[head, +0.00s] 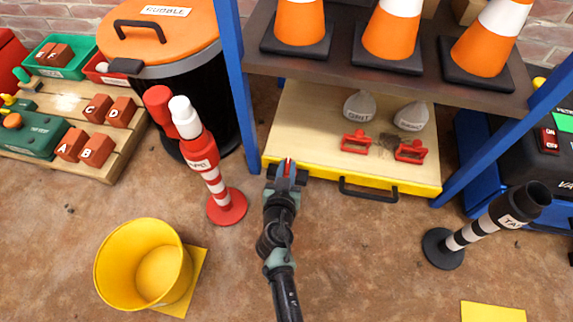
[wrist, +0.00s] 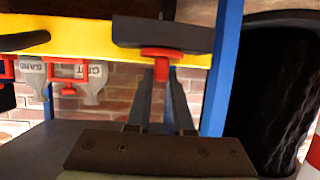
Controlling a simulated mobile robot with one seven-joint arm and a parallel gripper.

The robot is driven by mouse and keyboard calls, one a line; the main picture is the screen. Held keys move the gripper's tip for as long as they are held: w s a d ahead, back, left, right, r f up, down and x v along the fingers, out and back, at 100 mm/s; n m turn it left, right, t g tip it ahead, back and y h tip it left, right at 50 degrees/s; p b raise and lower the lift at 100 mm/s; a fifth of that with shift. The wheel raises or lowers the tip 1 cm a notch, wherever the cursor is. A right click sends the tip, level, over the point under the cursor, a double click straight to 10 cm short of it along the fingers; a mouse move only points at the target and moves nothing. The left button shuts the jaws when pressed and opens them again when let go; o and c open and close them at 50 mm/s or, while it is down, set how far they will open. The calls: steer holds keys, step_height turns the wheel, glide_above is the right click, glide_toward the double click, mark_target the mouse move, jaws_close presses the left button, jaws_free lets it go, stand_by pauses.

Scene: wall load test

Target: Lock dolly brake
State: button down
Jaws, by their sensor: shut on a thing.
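The dolly (head: 310,118) is a pale wooden board with a yellow front edge, sitting under the rack shelf. A black handle (head: 368,192) is on its front. A red brake part (head: 289,162) sits at the front left by a dark block. In the wrist view, which looks upside down, the red brake part (wrist: 161,65) stands out from the dark block (wrist: 165,34). My gripper (head: 285,178) is at the front edge with its fingers shut on the red part. The fingers also show in the wrist view (wrist: 163,95). The brake's exact position is hard to tell.
Grey bags (head: 360,106) and red clamps (head: 356,142) lie on the dolly. Blue rack posts (head: 236,80) flank it. A red-and-white tape post (head: 213,180) and a yellow bucket (head: 143,262) stand left. A black-and-white post (head: 480,230) stands right. Floor in front is mostly clear.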

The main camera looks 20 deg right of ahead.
steer(key=shift+r+n+t+y+p, duration=0.1)
steer(key=shift+n+t+y+p, duration=0.3)
steer(key=shift+n+y+p, duration=0.85)
steer(key=shift+d+p, duration=0.25)
steer(key=shift+p, duration=0.45)
steer(key=shift+r+n+t+y+p, duration=0.1)
steer(key=shift+n+t+y+p, duration=0.2)
steer(key=shift+n+y+p, duration=0.65)
steer(key=shift+d+n+y+p, duration=0.2)
steer(key=shift+n+y+p, duration=0.5)
steer(key=shift+y+p, duration=0.35)
steer(key=n+y, duration=0.1)
steer(key=n+y+b, duration=0.1)
steer(key=y, duration=0.1)
steer(key=shift+d+f, duration=0.2)
steer(key=shift+f, duration=0.15)
steer(key=shift+n+y+b, duration=0.95)
steer(key=shift+n+b, duration=0.15)
steer(key=shift+r+n+g+y+b, duration=0.15)
steer(key=shift+n+g+y+b, duration=0.35)
steer(key=shift+n+g+b, duration=0.1)
